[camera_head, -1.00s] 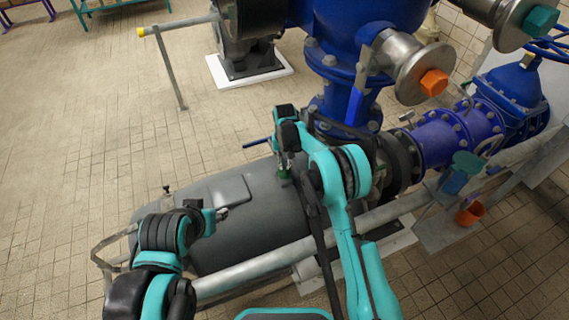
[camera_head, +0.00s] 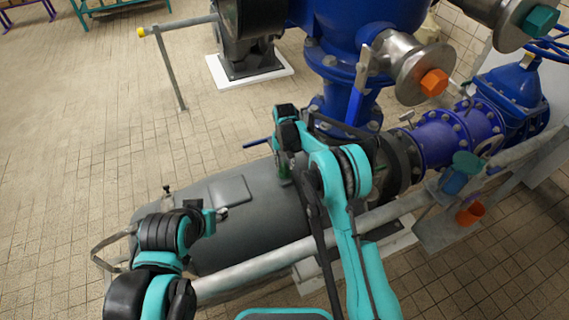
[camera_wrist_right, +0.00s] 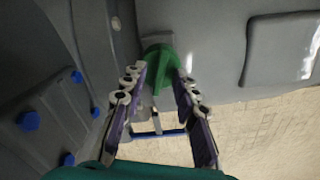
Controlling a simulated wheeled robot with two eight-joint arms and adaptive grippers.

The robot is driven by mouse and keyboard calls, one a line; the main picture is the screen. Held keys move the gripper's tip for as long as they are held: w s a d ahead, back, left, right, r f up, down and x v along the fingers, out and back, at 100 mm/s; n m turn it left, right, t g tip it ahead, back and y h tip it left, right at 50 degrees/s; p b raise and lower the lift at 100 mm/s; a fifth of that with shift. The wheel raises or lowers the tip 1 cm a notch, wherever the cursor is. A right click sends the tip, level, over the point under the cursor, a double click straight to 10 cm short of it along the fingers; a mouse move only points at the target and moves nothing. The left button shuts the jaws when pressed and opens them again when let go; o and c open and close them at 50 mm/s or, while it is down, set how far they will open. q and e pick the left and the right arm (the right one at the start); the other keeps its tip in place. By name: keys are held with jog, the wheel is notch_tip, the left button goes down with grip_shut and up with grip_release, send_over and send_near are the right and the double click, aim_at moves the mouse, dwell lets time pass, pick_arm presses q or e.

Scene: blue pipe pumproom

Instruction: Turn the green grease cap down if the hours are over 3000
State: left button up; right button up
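The green grease cap (camera_wrist_right: 162,66) sits on the grey machine housing in the right wrist view. In the head view only a bit of green (camera_head: 284,180) shows below my right gripper (camera_head: 287,168). In the wrist view the two fingers of this gripper (camera_wrist_right: 161,76) stand spread on either side of the cap, with their tips at its edges. Whether they press on it is unclear. My left gripper (camera_head: 220,213) is over the left part of the grey motor body (camera_head: 265,222); its fingers are too small to judge. I see no readable hours display.
A blue pump with flanged pipes (camera_head: 440,138) stands at the right. A pale rail (camera_head: 270,262) runs in front of the motor. An orange cup-like part (camera_head: 470,213) is at the right. The tiled floor (camera_head: 80,120) at the left is mostly free.

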aim_at(285, 166)
notch_tip(285, 166, up, 12)
dwell(0.4)
jog(key=shift+f, duration=0.2)
